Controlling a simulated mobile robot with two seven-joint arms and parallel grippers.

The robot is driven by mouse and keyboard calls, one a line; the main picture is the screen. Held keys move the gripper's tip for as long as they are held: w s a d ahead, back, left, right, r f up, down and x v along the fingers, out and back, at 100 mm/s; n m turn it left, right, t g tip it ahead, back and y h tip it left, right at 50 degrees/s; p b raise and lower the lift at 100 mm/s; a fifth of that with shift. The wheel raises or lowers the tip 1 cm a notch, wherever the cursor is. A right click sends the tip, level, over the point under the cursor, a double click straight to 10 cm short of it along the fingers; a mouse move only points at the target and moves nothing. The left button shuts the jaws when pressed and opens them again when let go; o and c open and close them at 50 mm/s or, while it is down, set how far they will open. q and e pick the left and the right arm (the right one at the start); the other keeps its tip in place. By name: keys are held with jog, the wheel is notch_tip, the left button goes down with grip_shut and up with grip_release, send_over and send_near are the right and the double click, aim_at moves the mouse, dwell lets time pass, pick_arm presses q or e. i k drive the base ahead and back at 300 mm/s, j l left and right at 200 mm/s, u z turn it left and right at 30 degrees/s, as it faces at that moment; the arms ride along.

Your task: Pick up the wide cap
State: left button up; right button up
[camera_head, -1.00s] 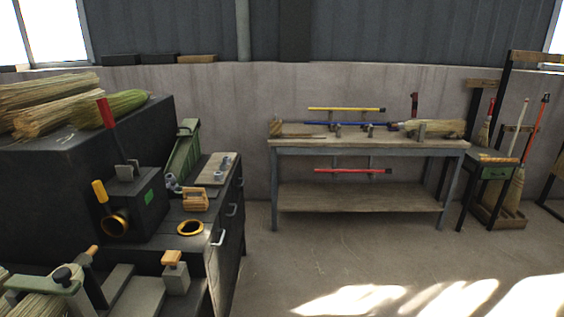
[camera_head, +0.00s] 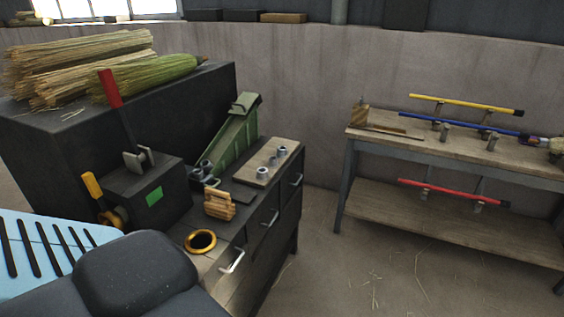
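Several small grey metal pieces that look like caps stand on a light board (camera_head: 267,166) on top of the dark cabinet. The nearest one (camera_head: 262,172) looks a little wider than the others, but I cannot tell for sure which is the wide cap. A gold ring with a dark centre (camera_head: 201,232) lies nearer on the same cabinet top, and it might also be a cap. A light blue slotted part and a dark rounded part of my own body cover the lower left. Neither gripper shows.
A wooden block (camera_head: 219,204), a green sloped holder (camera_head: 236,138) and a black machine with a red lever (camera_head: 109,88) crowd the cabinet. Straw bundles (camera_head: 80,65) lie behind. A workbench (camera_head: 470,158) with coloured poles stands right, with open floor between.

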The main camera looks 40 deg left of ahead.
aim_at(262, 174)
jog(key=i, duration=2.8)
jog(key=i+u, duration=0.1)
jog(key=u, duration=2.05)
